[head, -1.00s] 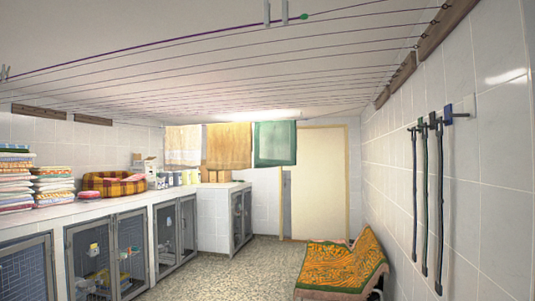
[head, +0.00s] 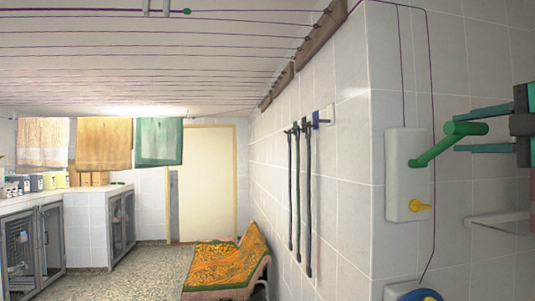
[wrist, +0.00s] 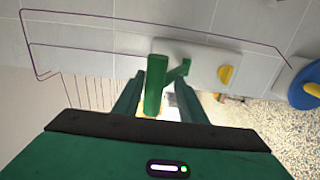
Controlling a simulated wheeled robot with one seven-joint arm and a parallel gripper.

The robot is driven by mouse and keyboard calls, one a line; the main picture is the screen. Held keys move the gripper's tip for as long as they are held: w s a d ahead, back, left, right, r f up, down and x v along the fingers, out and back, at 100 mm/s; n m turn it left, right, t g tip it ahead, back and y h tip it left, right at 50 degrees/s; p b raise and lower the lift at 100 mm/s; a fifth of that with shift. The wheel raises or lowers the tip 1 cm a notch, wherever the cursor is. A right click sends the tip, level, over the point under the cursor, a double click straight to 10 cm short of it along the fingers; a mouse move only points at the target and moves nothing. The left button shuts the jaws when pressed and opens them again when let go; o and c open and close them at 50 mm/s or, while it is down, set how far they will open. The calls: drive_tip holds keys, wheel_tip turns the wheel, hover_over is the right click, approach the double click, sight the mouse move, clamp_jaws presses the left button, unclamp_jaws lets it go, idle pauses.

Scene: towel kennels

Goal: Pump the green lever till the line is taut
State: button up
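The green lever (head: 436,148) sticks out from a white wall box (head: 396,178), with a yellow knob (head: 420,205) below its pivot. My gripper (head: 464,132) is at the lever, its fingers above and below the handle. In the wrist view the lever's handle (wrist: 154,85) stands between the open fingers of my gripper (wrist: 160,80), close to the left finger, with a gap to the right one. Whether the left finger touches it, I cannot tell. A thin purple line (head: 433,110) runs along the wall past the box, bending near a blue reel (head: 408,295).
Clotheslines run under the ceiling, with a green bead (head: 187,11) on one. Dark straps (head: 307,190) hang on the wall left of the box. A chair with an orange towel (head: 230,268) stands beyond. Kennels (head: 50,235) line the left; the floor between is open.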

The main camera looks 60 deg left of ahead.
drive_tip(key=shift+a+r, duration=0.2)
drive_tip(key=shift+r, duration=0.45)
drive_tip(key=shift+r, duration=0.15)
drive_tip(key=v, duration=0.8)
drive_tip(key=shift+d+f, duration=0.2)
drive_tip(key=shift+d, duration=0.2)
drive_tip(key=shift+s, duration=0.15)
